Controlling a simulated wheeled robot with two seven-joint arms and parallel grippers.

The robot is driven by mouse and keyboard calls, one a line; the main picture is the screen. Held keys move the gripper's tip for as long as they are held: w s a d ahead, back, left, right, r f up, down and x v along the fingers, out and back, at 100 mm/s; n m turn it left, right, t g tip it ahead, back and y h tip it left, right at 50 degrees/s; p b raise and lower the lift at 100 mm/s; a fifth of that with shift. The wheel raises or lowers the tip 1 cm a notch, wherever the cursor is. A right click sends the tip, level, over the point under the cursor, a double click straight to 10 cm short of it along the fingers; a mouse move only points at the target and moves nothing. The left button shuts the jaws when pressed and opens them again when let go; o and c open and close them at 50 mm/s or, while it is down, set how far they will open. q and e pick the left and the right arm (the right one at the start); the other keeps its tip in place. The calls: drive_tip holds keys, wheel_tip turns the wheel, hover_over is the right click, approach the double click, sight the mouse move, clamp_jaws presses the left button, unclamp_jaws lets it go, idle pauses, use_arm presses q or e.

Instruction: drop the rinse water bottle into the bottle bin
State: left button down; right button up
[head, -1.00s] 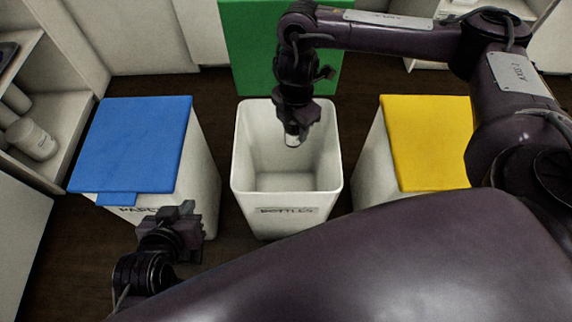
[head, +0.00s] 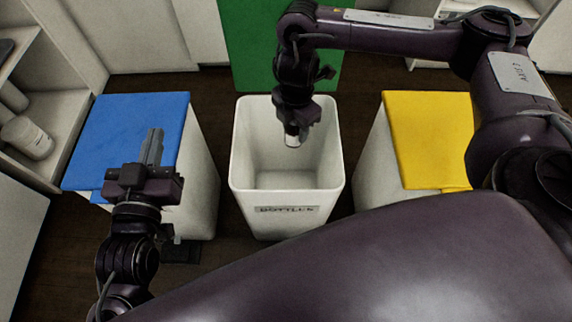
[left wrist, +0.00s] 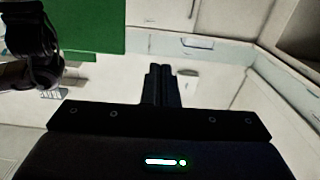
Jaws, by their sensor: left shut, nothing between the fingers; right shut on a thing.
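The bottle bin (head: 287,205) is a white open-topped bin labelled "BOTTLES", in the middle of the head view. Its inside looks empty. My right gripper (head: 293,122) hangs down over the bin's opening, shut on the rinse water bottle (head: 292,139). Only a small pale end of the bottle shows below the fingers; the rest is hidden by the gripper.
A bin with a blue lid (head: 115,125) stands left of the bottle bin, and one with a yellow lid (head: 430,140) stands right. A green panel (head: 245,45) stands behind. A shelf (head: 60,105) with a white container (head: 28,138) is at the far left.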

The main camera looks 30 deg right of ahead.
drive_tip(key=shift+f+b, duration=0.4)
drive_tip(key=shift+b, duration=0.1)
use_arm(q)
wheel_tip(320, 180, up, 9)
drive_tip(key=t+h, duration=0.1)
drive_tip(key=t, duration=0.3)
drive_tip(key=shift+s+a+h, duration=0.25)
drive_tip(key=shift+a+h, duration=0.05)
drive_tip(key=shift+a, duration=0.15)
use_arm(e)
drive_tip(key=o, duration=1.1)
use_arm(q)
drive_tip(key=shift+f, duration=0.15)
